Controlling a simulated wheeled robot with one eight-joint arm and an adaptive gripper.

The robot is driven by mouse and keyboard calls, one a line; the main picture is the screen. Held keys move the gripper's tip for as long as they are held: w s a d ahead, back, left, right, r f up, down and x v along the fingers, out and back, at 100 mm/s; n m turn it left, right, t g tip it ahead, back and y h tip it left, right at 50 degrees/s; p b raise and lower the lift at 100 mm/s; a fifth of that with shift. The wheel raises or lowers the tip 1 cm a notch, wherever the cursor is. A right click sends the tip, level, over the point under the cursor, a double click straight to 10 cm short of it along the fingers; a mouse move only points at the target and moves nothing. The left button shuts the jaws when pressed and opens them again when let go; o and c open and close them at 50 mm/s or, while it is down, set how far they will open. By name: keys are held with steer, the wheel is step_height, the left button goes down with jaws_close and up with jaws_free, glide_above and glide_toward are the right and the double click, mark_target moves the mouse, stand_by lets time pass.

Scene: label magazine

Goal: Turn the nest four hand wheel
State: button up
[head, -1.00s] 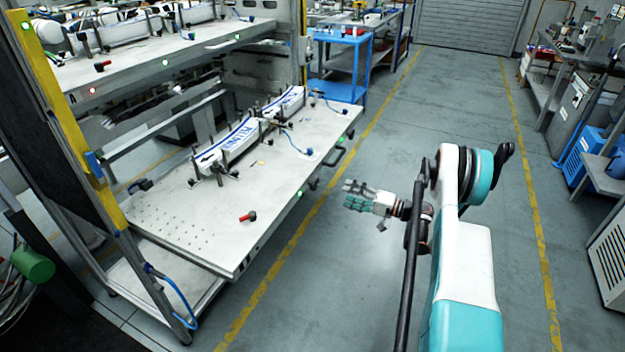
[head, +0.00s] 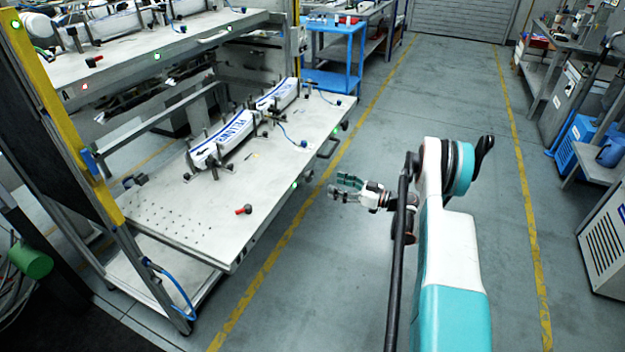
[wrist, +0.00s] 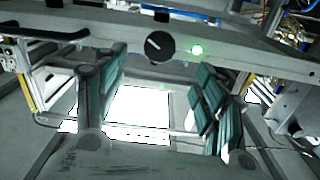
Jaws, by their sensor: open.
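A round black knob with a white pointer line (wrist: 160,46) sits on the front edge of the lower shelf, beside a lit green lamp (wrist: 197,50); no number is readable, so I cannot tell which nest it belongs to. In the head view a small dark knob (head: 307,177) shows next to a green lamp on that edge. My gripper (head: 345,188) is open and empty in the aisle, just right of the shelf edge. In the wrist view my gripper (wrist: 160,92) has its teal fingers spread wide, with the knob beyond and above the gap, untouched.
The lower shelf (head: 180,220) holds long white label pieces (head: 225,138) in clamps and a red-tipped lever (head: 243,209). A dark handle (head: 328,147) juts from its front edge. A blue cart (head: 335,55) stands behind. The aisle floor is clear.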

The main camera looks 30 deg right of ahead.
mark_target(311, 177)
steer(key=b+x, duration=0.2)
steer(key=x, duration=0.8)
steer(key=shift+w+a+b, duration=0.2)
steer(key=shift+w+b, duration=0.05)
steer(key=shift+b, duration=0.15)
steer(key=shift+c, duration=0.3)
steer(key=c, duration=1)
